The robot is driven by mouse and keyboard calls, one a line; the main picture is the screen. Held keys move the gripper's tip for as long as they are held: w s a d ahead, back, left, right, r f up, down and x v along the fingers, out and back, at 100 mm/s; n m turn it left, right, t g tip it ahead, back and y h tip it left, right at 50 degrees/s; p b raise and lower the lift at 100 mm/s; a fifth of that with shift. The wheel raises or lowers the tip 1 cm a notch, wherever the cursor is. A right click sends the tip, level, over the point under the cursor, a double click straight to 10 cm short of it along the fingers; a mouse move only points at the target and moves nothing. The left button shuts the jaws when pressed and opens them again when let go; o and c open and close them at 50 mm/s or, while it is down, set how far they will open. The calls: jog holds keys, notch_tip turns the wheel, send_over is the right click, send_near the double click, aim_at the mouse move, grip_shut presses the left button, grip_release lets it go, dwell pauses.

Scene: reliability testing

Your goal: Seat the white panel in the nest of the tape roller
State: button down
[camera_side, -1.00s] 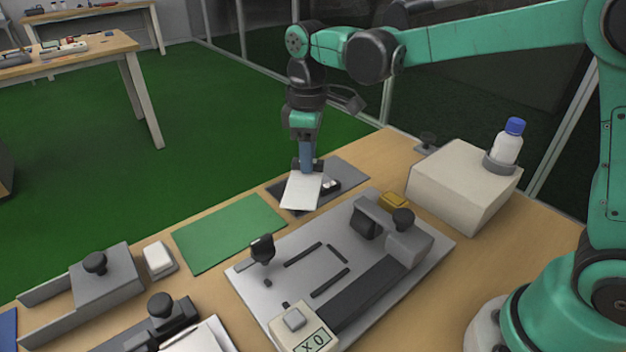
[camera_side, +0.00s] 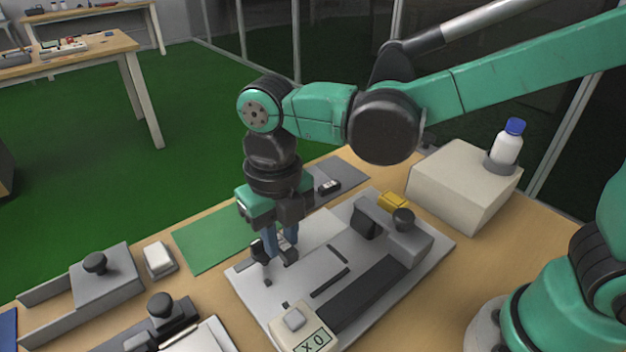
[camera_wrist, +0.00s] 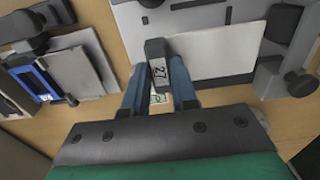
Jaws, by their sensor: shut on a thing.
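The white panel (camera_side: 318,229) lies low over the tape roller's grey base plate (camera_side: 262,302), beside dark guide strips. I cannot tell from the side whether it touches the plate. The wrist view shows the panel (camera_wrist: 215,52) reaching right from my gripper (camera_wrist: 157,90).
A black knob (camera_side: 257,249) stands close to my fingers. The roller head (camera_side: 405,240) stands to the right, the counter box (camera_side: 293,318) at the front. A green mat (camera_side: 205,238), a grey mat (camera_side: 350,172) and a block with a bottle (camera_side: 462,190) surround the plate.

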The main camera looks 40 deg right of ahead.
aim_at(287, 289)
jog(key=shift+f, duration=3.9)
jog(key=shift+f, duration=0.45)
jog(key=c, duration=0.6)
grip_release()
jog(key=shift+r, duration=3.05)
jog(key=shift+d, duration=0.1)
